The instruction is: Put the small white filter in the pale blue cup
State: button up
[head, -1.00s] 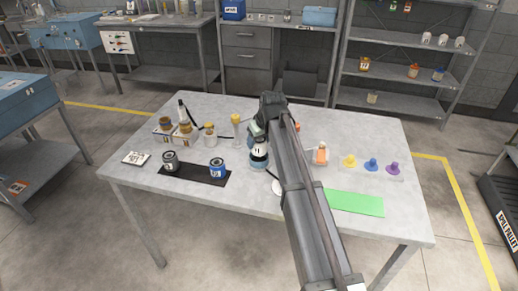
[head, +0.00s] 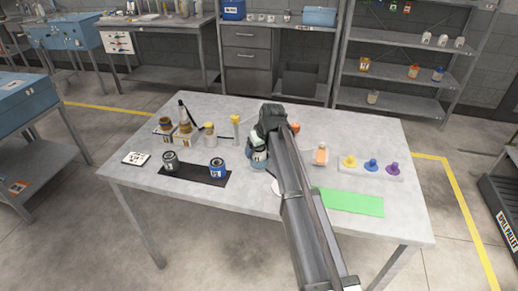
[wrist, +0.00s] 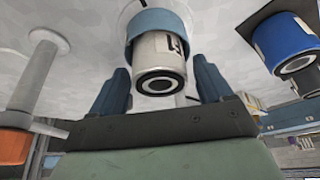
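The small white filter (wrist: 160,55) stands in the pale blue cup (wrist: 165,20), with its ringed end sticking out of the rim toward the wrist camera. The cup (head: 257,163) stands near the middle of the grey table in the head view, where my gripper hides much of the filter. My gripper (wrist: 160,75) has one blue finger on each side of the filter's exposed end. Narrow gaps show between fingers and filter, so it looks open; contact at the tips is hard to judge.
A blue can (head: 217,168) and a dark can (head: 170,160) stand on a black mat left of the cup. A green mat (head: 352,202) lies in front.

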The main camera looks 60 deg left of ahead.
jog(key=shift+o, duration=0.4)
jog(key=shift+r, duration=0.1)
jog(key=v, duration=1.2)
